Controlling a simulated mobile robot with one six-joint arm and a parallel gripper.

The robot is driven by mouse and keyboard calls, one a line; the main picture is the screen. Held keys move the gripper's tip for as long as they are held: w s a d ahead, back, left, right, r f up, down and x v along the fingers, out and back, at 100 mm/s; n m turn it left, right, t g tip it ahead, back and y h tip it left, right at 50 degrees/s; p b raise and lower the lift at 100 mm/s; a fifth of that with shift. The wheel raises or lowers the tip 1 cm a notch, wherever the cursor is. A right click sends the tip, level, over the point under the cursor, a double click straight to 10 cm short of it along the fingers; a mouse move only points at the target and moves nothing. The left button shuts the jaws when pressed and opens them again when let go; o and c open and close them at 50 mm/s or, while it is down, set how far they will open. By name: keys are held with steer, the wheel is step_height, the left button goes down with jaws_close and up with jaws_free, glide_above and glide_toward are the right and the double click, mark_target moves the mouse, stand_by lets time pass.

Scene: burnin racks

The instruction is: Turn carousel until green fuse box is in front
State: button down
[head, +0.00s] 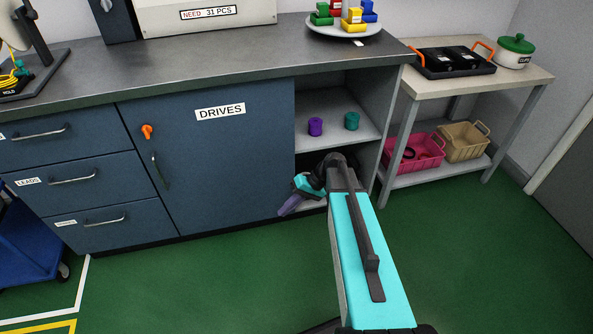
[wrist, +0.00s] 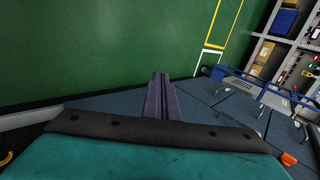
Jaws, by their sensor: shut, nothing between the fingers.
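The carousel (head: 345,31) is a round pale turntable on the counter at the top of the head view. Coloured fuse boxes stand on it. The green fuse box (head: 322,14) is at its left side, a yellow one (head: 353,20) at the front right, a blue one (head: 368,11) at the right and a red one (head: 335,8) toward the back. A small white mark (head: 359,43) is at its front edge. My gripper (head: 287,209) is low in front of the cabinet, well below the carousel. In the wrist view its purple fingers (wrist: 161,77) are together and empty.
A side table (head: 475,85) with a black tray (head: 453,65) stands at right.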

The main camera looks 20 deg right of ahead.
steer(key=s+a+f+g+h, duration=0.2)
steer(key=s+a+f, duration=0.1)
steer(key=s+f, duration=0.5)
steer(key=s+a+f+g+h, duration=0.2)
steer(key=s+a+f, duration=0.1)
steer(key=s+f, duration=0.45)
steer(key=s+f+h, duration=0.2)
steer(key=s+f, duration=0.1)
steer(key=s, duration=0.4)
steer(key=s+f+g+h, duration=0.1)
steer(key=s+f, duration=0.3)
steer(key=s, duration=0.4)
steer(key=shift+s+d+n+h, duration=0.2)
steer(key=shift+d+n+h, duration=0.15)
steer(key=shift+h, duration=0.55)
steer(key=shift+f, duration=0.1)
